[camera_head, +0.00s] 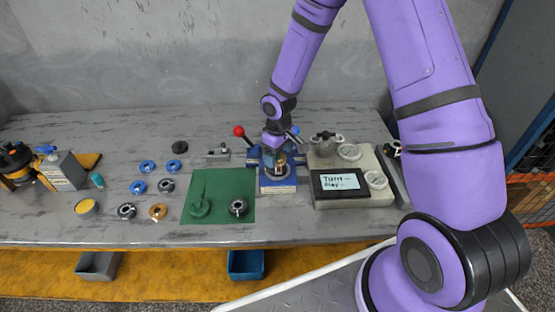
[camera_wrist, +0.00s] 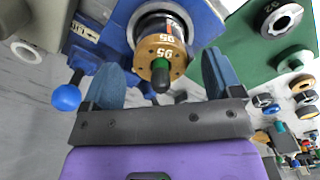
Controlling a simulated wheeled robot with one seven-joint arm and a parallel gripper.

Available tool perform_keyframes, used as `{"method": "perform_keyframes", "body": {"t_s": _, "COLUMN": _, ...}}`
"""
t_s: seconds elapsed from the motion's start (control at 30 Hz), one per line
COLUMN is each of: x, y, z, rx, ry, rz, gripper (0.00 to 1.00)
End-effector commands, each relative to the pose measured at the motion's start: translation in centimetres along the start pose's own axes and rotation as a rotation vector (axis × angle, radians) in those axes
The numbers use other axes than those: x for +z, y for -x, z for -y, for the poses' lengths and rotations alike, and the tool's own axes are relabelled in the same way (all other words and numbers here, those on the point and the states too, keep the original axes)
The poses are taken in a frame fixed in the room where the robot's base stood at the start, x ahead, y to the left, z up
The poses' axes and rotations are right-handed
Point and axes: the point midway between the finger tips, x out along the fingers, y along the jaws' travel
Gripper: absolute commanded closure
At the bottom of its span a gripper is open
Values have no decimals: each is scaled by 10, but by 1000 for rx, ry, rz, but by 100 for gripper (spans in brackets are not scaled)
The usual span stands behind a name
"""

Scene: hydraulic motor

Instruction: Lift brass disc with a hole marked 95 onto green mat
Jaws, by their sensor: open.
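The brass disc marked 95 (camera_wrist: 150,52) is around a dark upright shaft with a green and black tip, on the blue fixture (camera_wrist: 205,28). In the head view the disc shows small at the fixture (camera_head: 281,160), mostly hidden by my gripper (camera_head: 276,150). In the wrist view my gripper (camera_wrist: 163,66) is open, one blue finger on each side of the disc, with nothing held. The green mat (camera_head: 228,180) lies left of the fixture. It bears a dark ring (camera_head: 238,207) and a green round piece (camera_head: 200,208).
A red-knobbed lever (camera_head: 239,131) stands beside the fixture. A pale block with rings (camera_head: 325,197) and a dark-framed sign are on the right. Several blue and dark rings and a brass ring (camera_head: 158,211) lie left of the mat. Parts of the mat are bare.

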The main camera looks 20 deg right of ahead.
Motion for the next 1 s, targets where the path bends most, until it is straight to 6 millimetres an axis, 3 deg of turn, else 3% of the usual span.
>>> {"method": "perform_keyframes", "body": {"t_s": 0.1, "x": 0, "y": -10, "z": 0, "rx": 0, "ry": 0, "rz": 1, "gripper": 15}}
{"method": "perform_keyframes", "body": {"t_s": 0.37, "x": 0, "y": -12, "z": 0, "rx": 1, "ry": 0, "rz": -1, "gripper": 15}}
{"method": "perform_keyframes", "body": {"t_s": 0.47, "x": 0, "y": -12, "z": 0, "rx": 1, "ry": 0, "rz": -1, "gripper": 34}}
{"method": "perform_keyframes", "body": {"t_s": 0.63, "x": 0, "y": -12, "z": 0, "rx": 0, "ry": 0, "rz": -1, "gripper": 73}}
{"method": "perform_keyframes", "body": {"t_s": 0.67, "x": 0, "y": -12, "z": 0, "rx": 1, "ry": 0, "rz": -1, "gripper": 76}}
{"method": "perform_keyframes", "body": {"t_s": 1.0, "x": -1, "y": -4, "z": -1, "rx": 2, "ry": -1, "rz": -4, "gripper": 76}}
